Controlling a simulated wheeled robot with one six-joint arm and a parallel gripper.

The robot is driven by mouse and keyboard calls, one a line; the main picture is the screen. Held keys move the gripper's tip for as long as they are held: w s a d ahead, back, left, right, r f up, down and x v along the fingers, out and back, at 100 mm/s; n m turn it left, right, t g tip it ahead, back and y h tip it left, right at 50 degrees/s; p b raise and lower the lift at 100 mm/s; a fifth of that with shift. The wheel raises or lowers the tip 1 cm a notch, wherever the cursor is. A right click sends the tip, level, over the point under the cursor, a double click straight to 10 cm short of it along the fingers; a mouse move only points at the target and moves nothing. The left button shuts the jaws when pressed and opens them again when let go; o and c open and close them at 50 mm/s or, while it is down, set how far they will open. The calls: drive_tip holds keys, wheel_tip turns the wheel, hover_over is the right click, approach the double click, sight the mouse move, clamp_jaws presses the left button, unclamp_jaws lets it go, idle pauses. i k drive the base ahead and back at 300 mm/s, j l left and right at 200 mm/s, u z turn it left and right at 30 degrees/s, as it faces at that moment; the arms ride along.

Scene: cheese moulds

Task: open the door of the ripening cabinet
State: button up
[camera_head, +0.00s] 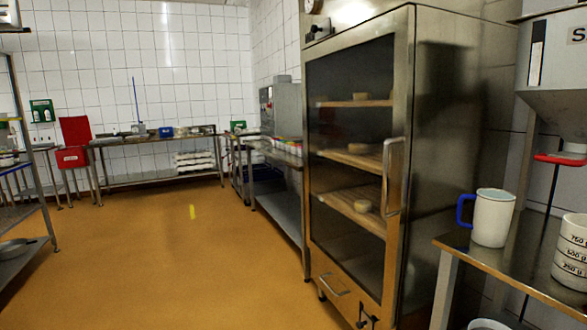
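The ripening cabinet (428,130) stands right of centre, a tall steel cabinet on short feet. Its door (313,130) has a steel frame around a dark glass pane and looks shut. A vertical bar handle (393,178) is on the right side of the door frame. Wooden shelves (352,158) with a few pale cheeses (362,205) show through the glass. A smaller handle (335,285) sits low on the front, below the glass. My gripper does not show in this view.
A steel table (530,270) at the right front holds a white mug (492,218) with a blue handle and a measuring jug (572,250). A hopper (555,80) hangs above it. Shelving (30,215) stands at the left edge. The orange floor (170,260) before the cabinet is clear.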

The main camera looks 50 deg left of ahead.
sight(401, 22)
drive_tip(key=u, duration=1.25)
